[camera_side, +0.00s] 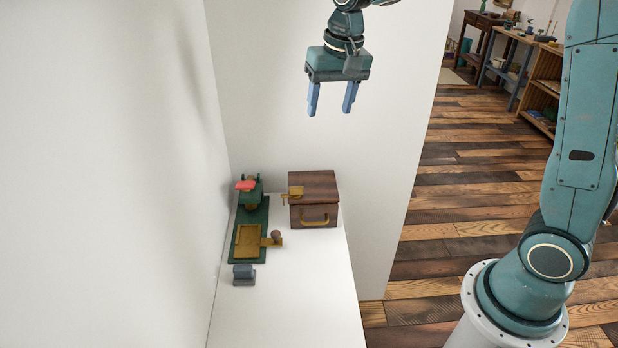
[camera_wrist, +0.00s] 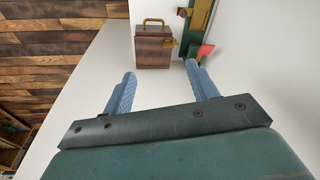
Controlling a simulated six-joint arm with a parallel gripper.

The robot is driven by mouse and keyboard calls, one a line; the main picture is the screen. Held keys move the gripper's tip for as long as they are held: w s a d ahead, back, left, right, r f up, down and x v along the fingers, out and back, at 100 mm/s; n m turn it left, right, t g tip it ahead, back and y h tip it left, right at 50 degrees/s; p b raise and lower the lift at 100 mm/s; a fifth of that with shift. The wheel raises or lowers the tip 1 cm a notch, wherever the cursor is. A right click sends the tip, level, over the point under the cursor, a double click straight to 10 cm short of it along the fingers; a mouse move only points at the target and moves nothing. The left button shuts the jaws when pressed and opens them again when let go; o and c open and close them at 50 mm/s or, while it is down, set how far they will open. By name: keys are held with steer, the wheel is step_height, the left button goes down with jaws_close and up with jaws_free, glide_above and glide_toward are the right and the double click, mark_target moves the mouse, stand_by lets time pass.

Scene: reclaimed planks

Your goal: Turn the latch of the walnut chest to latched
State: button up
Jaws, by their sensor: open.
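The walnut chest (camera_side: 314,187) is a dark brown wooden box at the back of the white table, with a brass handle (camera_side: 315,217) on its front. A brass latch (camera_side: 293,193) sits at its upper left side; its exact setting is too small to tell. In the wrist view the chest (camera_wrist: 153,48) stands beyond the fingers, with the brass latch (camera_wrist: 170,42) at its right edge. My gripper (camera_side: 331,112) is open and empty, high above the table and the chest, with its two blue fingers pointing down. The gripper also shows in the wrist view (camera_wrist: 163,82).
Left of the chest stands a green device with a brass plate (camera_side: 248,241), a knob (camera_side: 276,235) and a red part (camera_side: 245,185). A small blue-grey block (camera_side: 244,274) lies in front of it. White walls (camera_side: 120,150) close the left and back. The table's front right (camera_side: 310,300) is clear.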

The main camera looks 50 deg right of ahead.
steer(key=w+d+f+m+g, duration=0.1)
steer(key=w+f+m, duration=0.1)
steer(key=w+f, duration=0.45)
steer(key=m+g, duration=0.1)
glide_above(296, 187)
step_height(296, 187, down, 8)
steer(key=shift+r, duration=0.1)
step_height(296, 187, down, 14)
steer(key=shift+r, duration=0.1)
stand_by(0.4)
steer(key=c, duration=1)
